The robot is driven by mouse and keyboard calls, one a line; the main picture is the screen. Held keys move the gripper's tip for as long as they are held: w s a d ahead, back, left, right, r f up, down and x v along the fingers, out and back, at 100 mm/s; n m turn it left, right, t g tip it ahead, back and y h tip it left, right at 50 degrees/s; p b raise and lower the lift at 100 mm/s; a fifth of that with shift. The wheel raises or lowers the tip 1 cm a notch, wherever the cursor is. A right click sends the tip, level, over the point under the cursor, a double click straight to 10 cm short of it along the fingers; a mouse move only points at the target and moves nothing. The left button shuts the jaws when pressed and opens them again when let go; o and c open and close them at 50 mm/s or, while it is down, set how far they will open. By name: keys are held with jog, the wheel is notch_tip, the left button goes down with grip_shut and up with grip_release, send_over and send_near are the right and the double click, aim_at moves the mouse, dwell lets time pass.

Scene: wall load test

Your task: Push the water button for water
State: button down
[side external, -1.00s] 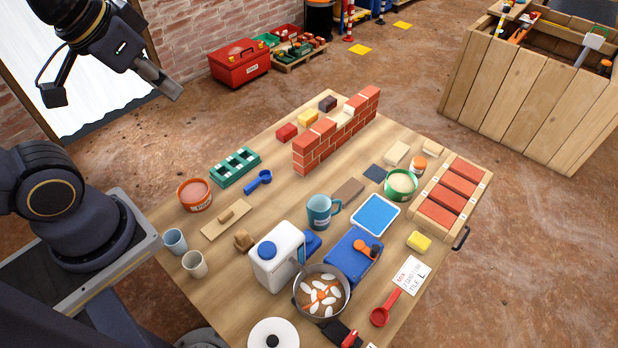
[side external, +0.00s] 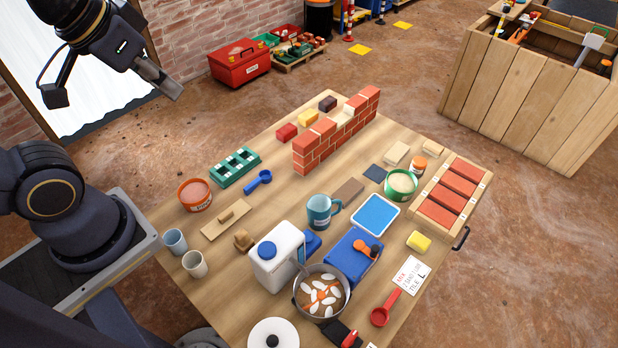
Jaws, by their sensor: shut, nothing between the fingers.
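A white container (side external: 284,262) with a round blue top (side external: 266,250) stands on the near half of the table. It looks like the water dispenser, but I cannot make out any label. A small blue part (side external: 311,242) sits at its right side. A pot (side external: 321,305) with brown contents and white pieces stands at its front right, with a thin spout or handle between them. My gripper (side external: 176,94) is at the upper left, shut and empty, high above and well apart from the white container.
A blue mug (side external: 321,212), a blue box (side external: 352,258) and a white lid (side external: 273,335) surround the container. A small brick wall (side external: 335,138) stands at the back of the table. Two cups (side external: 194,263) stand at the left edge.

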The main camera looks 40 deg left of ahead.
jog(key=w+d+n+g+h, duration=0.1)
jog(key=w+d+n+h, duration=0.6)
jog(key=w+d+n, duration=0.5)
jog(key=w+f+n+h, duration=0.1)
jog(key=w+f+n, duration=0.5)
jog(key=w+f, duration=0.15)
notch_tip(320, 180, down, 23)
jog(key=w+n+g, duration=0.1)
jog(key=w+n, duration=0.2)
jog(key=n, duration=0.6)
jog(key=s+f+n+g+h, duration=0.1)
jog(key=s+f+n, duration=0.1)
jog(key=s+f, duration=0.3)
notch_tip(320, 180, down, 3)
jog(key=shift+s+a+r+g, duration=0.2)
jog(key=shift+s+g, duration=0.1)
jog(key=shift+f, duration=0.15)
jog(key=shift+f, duration=4.25)
